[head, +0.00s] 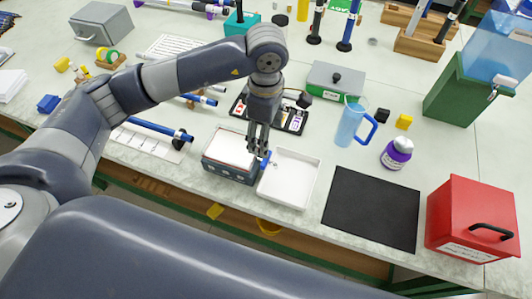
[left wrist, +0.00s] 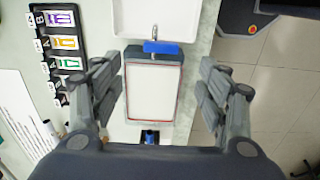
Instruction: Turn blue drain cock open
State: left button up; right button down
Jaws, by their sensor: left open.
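The blue drain cock (head: 266,160) is a small blue handle on the right side of a grey tank (head: 229,171) with a pale top. In the left wrist view the blue handle (left wrist: 162,47) lies crosswise on a short metal spout at the tank's upper end, beside the white tray. The pale tank top has a thin red rim (left wrist: 153,92). My left gripper (head: 258,152) points down over the tank's right end, close to the handle. In the left wrist view its fingers (left wrist: 160,85) are spread wide, one pair each side of the tank, with nothing between them held. My right gripper is not visible.
A white tray (head: 289,179) stands right of the tank. A black mat (head: 371,208) and a red box (head: 470,222) are further right. A blue jug (head: 350,124) and purple-banded bottle (head: 396,154) stand behind. A dark labelled tray (head: 291,122) lies behind the gripper.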

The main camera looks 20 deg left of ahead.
aim_at(266, 160)
pick_arm(q)
notch_tip(266, 160, down, 9)
jog(key=shift+r+p, duration=0.2)
jog(key=shift+p, duration=1.05)
jog(key=shift+d+f, duration=0.1)
jog(key=shift+f, duration=0.55)
jog(key=c, duration=1.1)
